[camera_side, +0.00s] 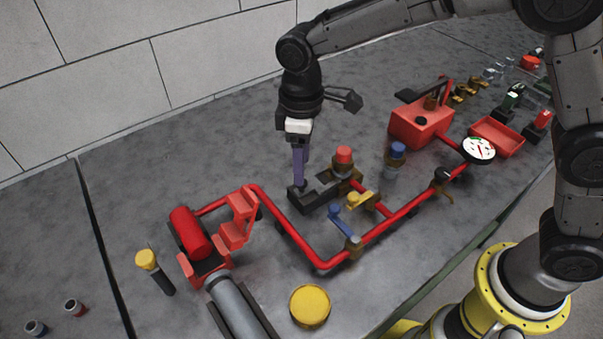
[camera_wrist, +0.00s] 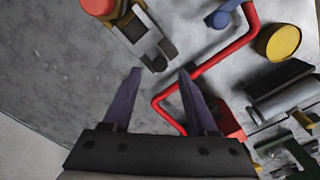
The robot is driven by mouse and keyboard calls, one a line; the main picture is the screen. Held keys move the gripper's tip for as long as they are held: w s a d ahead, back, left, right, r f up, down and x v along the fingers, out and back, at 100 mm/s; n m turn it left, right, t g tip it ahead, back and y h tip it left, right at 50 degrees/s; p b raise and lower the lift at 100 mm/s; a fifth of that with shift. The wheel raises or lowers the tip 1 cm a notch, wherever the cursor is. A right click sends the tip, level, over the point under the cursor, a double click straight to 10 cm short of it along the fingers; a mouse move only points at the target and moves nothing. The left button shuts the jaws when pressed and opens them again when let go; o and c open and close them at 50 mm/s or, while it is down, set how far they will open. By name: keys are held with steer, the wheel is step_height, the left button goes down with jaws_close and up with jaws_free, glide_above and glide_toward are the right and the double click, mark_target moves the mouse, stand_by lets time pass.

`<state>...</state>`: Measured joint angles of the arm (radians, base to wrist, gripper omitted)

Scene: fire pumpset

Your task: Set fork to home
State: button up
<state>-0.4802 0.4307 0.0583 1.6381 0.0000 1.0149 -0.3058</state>
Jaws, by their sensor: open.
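A dark, fork-like piece (camera_side: 318,199), the likeliest match for the fork, lies low beside the red-capped brass fitting (camera_side: 343,164). In the wrist view, this piece (camera_wrist: 151,42) shows pale arms and dark ends, reaching from the brass fitting towards my fingertips. My gripper (camera_side: 299,184) points down over its near left end in the side view. In the wrist view my gripper (camera_wrist: 160,71) has its two purple fingers apart, with nothing held between them. The dark end lies just beyond the gap between the tips; whether they touch it I cannot tell.
A red pipe (camera_side: 293,236) runs close by, with blue (camera_side: 341,220) and yellow (camera_side: 359,200) handles. A blue-capped fitting (camera_side: 396,158) and a red box (camera_side: 420,126) stand to the right. The bench behind my gripper is clear.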

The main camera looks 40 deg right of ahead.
mark_target(315, 179)
steer(key=shift+f, duration=1.95)
steer(key=shift+c, duration=0.3)
jaws_close()
